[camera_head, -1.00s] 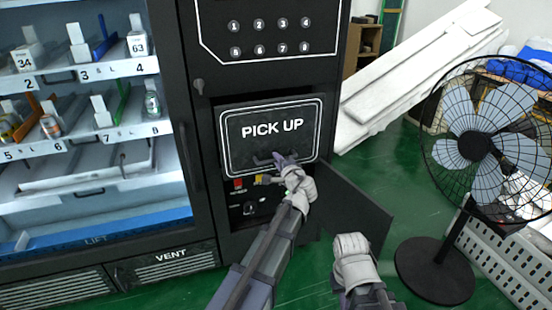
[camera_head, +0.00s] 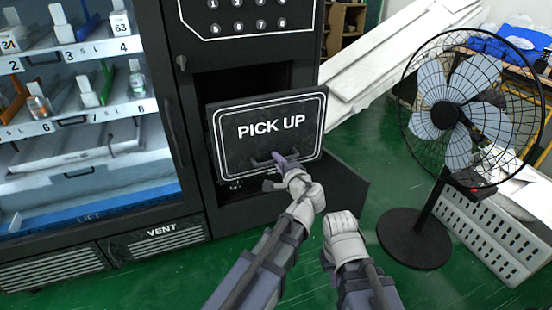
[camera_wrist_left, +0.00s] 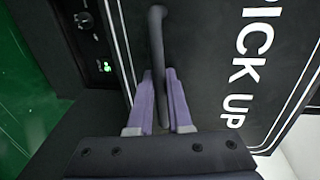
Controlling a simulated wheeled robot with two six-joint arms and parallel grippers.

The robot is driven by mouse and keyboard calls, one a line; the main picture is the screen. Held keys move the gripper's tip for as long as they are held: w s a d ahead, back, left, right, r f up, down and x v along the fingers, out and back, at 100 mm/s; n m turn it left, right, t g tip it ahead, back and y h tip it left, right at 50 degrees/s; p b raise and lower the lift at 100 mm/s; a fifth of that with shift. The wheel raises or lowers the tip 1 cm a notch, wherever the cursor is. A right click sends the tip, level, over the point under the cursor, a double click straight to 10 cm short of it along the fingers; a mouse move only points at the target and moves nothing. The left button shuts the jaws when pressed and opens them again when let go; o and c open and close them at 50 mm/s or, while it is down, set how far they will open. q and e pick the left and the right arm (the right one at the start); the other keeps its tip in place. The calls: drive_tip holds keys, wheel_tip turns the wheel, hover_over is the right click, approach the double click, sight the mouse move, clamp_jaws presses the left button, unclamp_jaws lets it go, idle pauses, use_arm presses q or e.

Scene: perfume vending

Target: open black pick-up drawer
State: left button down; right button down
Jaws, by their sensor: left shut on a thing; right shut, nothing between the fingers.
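The black pick-up drawer (camera_head: 240,150), marked "PICK UP", stands out from the vending machine, with a dark opening (camera_head: 240,82) above it. Its black bar handle (camera_head: 262,163) is low on its front; the handle also shows in the left wrist view (camera_wrist_left: 157,45). My left gripper (camera_head: 284,158) is shut on the handle, and its purple fingers (camera_wrist_left: 161,100) lie on either side of the bar. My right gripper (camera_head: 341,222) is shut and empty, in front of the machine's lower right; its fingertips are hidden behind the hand.
A black fan (camera_head: 450,115) stands on the right, with white boards (camera_head: 375,65) behind. Glass-fronted shelves (camera_head: 85,130) are on the left. Green floor is clear in front.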

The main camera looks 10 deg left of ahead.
idle(0.3)
use_arm(q)
drive_tip(key=c, duration=0.8)
unclamp_jaws()
drive_tip(key=shift+c, duration=0.2)
drive_tip(key=shift+s, duration=0.2)
use_arm(e)
drive_tip(key=shift+d, duration=0.1)
